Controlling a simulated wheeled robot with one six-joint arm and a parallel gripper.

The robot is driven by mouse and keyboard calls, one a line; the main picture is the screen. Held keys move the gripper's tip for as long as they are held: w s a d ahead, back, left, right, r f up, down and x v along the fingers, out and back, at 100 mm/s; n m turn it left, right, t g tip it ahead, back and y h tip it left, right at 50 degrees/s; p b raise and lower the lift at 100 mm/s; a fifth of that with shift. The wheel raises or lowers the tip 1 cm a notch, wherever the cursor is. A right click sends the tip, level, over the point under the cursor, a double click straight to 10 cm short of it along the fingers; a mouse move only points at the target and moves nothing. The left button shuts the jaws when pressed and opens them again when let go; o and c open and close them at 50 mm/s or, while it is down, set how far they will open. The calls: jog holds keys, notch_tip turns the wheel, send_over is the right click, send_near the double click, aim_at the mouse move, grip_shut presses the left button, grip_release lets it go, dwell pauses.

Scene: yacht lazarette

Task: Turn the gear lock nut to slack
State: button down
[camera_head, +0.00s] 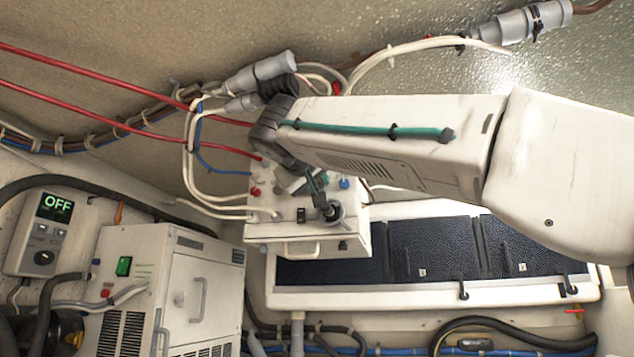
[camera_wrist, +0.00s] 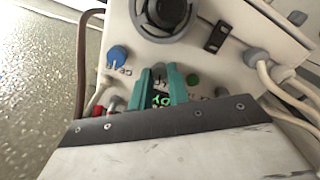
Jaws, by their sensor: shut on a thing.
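A pale control box (camera_head: 290,231) stands below my arm in the head view, and its panel (camera_wrist: 215,70) fills much of the wrist view. My gripper (camera_wrist: 158,72) has its teal fingers against the panel, shut on a small grey knob (camera_wrist: 158,70) that appears to be the gear lock nut. The fingers cover most of it, so its setting cannot be read. A green-lit display (camera_wrist: 162,100) shows in part between the fingers. In the head view my arm hides part of the panel, and the nut cannot be made out.
Near the fingers are a blue knob (camera_wrist: 118,56), a green button (camera_wrist: 193,79), a black switch (camera_wrist: 216,38) and a large dark round fitting (camera_wrist: 168,14). Pale cables (camera_wrist: 264,65) leave the box. A grey cabinet (camera_head: 170,290) and an OFF display (camera_head: 56,207) stand at left.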

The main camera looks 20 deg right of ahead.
jog(key=n, duration=0.4)
jog(key=shift+n, duration=0.3)
jog(key=n, duration=0.3)
jog(key=shift+n, duration=0.4)
jog(key=n, duration=0.4)
jog(key=shift+f, duration=0.1)
jog(key=shift+n, duration=2.2)
jog(key=c, duration=1.3)
grip_release()
jog(key=shift+c, duration=0.2)
